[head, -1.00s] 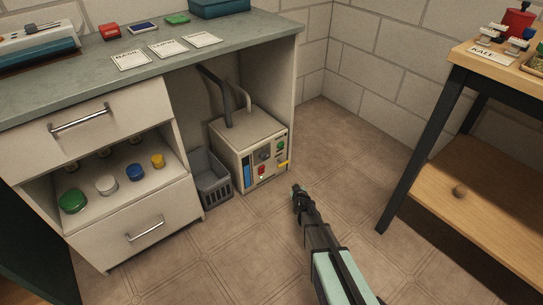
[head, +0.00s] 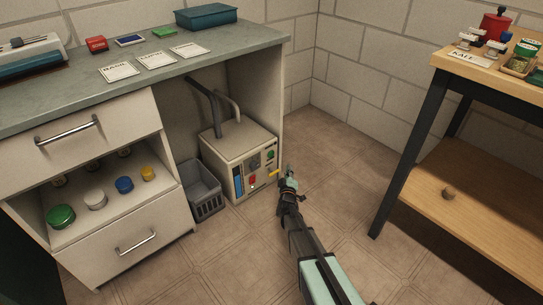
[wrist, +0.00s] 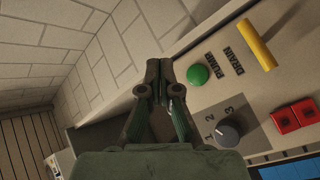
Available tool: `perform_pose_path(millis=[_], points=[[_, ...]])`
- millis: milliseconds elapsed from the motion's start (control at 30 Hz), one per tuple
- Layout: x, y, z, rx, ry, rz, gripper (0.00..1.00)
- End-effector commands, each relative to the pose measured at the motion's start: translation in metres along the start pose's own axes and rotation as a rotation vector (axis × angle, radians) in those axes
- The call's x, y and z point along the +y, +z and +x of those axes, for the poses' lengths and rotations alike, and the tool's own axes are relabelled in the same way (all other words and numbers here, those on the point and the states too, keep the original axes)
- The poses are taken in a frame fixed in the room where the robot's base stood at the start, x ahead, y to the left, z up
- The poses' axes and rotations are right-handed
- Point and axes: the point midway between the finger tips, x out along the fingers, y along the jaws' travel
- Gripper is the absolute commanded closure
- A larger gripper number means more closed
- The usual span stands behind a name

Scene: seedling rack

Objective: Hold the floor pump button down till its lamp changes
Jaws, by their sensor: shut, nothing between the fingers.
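The pump unit (head: 238,143) is a cream box on the floor under the bench, its panel facing my arm. In the wrist view, a round green button (wrist: 198,75) sits by the label PUMP, and a yellow lever (wrist: 257,45) by the label DRAIN. The green button also shows in the head view (head: 270,154). My gripper (wrist: 158,78) is shut and empty, its fingertips left of the green button in the wrist view. In the head view, my gripper (head: 288,178) is just right of the panel. Contact is not visible. I cannot tell which part is the lamp.
The panel also has a dark knob (wrist: 228,132) marked 1 to 3, red switches (wrist: 296,116) and a blue strip (wrist: 288,169). A grey basket (head: 205,190) stands left of the unit. A wooden table (head: 480,215) is at right. Floor between is clear.

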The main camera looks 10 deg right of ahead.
Motion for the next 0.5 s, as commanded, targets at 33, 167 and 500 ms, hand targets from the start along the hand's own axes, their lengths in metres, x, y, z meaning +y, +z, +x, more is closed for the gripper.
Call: perform_pose_path(millis=[33,167,500], points=[[-0.001,0.0,0.001,0.0,0.0,0.0,1.0],[-0.003,-0.003,0.005,0.0,-0.001,0.001,1.0],[-0.023,-0.023,0.033,0.0,-0.002,0.003,1.0]])
